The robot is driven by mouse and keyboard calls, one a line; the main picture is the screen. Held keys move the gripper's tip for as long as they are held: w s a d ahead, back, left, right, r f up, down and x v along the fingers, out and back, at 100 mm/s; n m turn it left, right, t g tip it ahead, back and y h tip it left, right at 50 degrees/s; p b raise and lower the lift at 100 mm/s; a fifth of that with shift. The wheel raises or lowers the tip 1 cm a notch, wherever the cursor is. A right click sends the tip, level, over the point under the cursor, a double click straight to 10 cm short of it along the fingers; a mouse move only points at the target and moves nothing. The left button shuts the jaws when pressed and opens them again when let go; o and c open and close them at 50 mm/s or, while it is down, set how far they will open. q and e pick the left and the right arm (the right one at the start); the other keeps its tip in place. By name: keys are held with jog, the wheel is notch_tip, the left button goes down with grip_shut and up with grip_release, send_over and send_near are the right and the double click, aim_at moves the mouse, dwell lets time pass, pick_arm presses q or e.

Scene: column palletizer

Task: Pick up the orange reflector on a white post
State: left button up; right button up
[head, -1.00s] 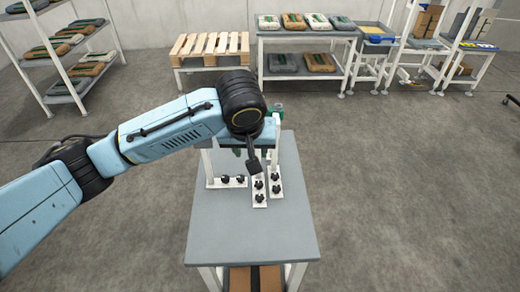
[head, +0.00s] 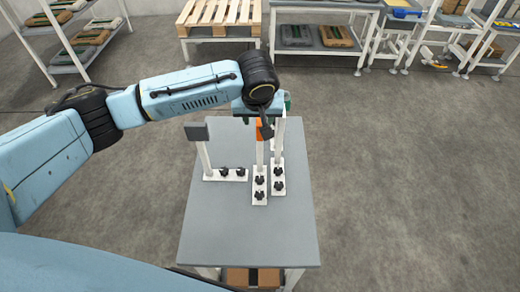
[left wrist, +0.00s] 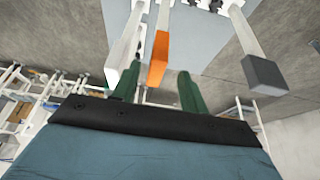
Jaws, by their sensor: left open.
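The orange reflector (head: 260,132) sits on top of an upright white post (head: 260,155), partly hidden by my left gripper in the head view. In the left wrist view the orange reflector (left wrist: 158,58) shows just beyond the gap between the green fingers. My left gripper (left wrist: 161,75) is open and empty, with one finger on each side of that gap. It hangs over the table by the post's top in the head view (head: 272,112). I cannot tell whether it touches the reflector. My right gripper is not in view.
A grey reflector (head: 196,131) on a white post stands to the left, also in the left wrist view (left wrist: 265,72). Another white post (head: 279,150) stands close on the right. The front of the grey table (head: 250,235) is clear. A wooden pallet (head: 218,14) lies behind.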

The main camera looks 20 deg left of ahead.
aim_at(260, 122)
pick_arm(q)
jog(key=x, duration=0.5)
jog(key=shift+w+d+f, duration=0.1)
jog(key=shift+d, duration=0.05)
grip_shut()
